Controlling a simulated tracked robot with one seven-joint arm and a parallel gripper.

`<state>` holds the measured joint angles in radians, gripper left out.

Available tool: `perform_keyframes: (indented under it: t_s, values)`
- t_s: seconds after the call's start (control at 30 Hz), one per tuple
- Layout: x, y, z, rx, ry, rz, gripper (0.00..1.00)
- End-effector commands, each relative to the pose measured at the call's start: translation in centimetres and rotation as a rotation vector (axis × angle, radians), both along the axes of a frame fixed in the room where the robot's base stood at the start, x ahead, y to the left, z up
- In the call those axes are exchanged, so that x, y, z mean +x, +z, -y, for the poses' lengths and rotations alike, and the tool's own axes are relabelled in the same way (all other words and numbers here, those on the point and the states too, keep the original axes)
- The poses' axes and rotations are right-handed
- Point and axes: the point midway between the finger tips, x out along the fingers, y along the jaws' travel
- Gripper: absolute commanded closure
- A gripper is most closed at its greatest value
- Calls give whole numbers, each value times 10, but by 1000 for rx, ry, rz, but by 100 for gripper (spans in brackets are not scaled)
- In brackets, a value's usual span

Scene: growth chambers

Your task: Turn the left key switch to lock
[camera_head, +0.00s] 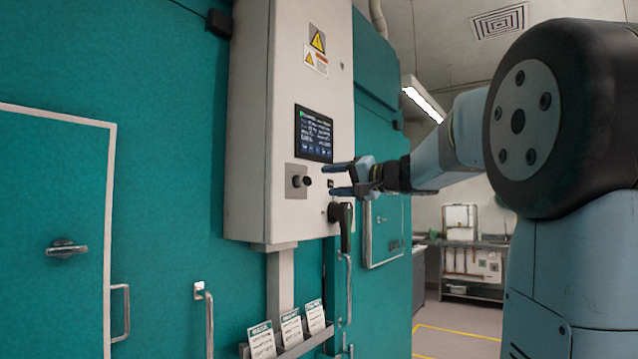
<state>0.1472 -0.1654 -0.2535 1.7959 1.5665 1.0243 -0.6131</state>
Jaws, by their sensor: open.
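A grey control box (249,120) is mounted on a teal wall. A square metal plate (297,191) with a dark round knob projecting from it is on the box's front, below the screen; it looks like the left key switch, but a key or position mark is too small to make out. My gripper (329,180) is open and empty, its two blue fingers one above the other and pointing left, just right of the knob. It seems apart from the knob. A small dark fitting (331,184) shows between the fingers; I cannot tell what it is.
A lit screen (314,134) is above the plate. A black lever handle (344,222) hangs below my gripper. A rack of cards (290,335) sticks out below the box. A teal door (52,190) is at left; a bench (470,243) stands far right.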

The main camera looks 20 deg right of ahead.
Motion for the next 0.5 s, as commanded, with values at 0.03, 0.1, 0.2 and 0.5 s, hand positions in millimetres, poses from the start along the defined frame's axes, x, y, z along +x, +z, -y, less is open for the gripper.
perform_keyframes:
  t_s: [0.03, 0.1, 0.2, 0.5]
  values:
    - [-8, 1, 6, 0, -3, 2, 45]
    - [-17, 0, 13, 2, -3, 1, 45]
    - [-27, 0, 20, 0, -2, 0, 45]
    - [-39, -1, 29, 0, -1, -1, 45]
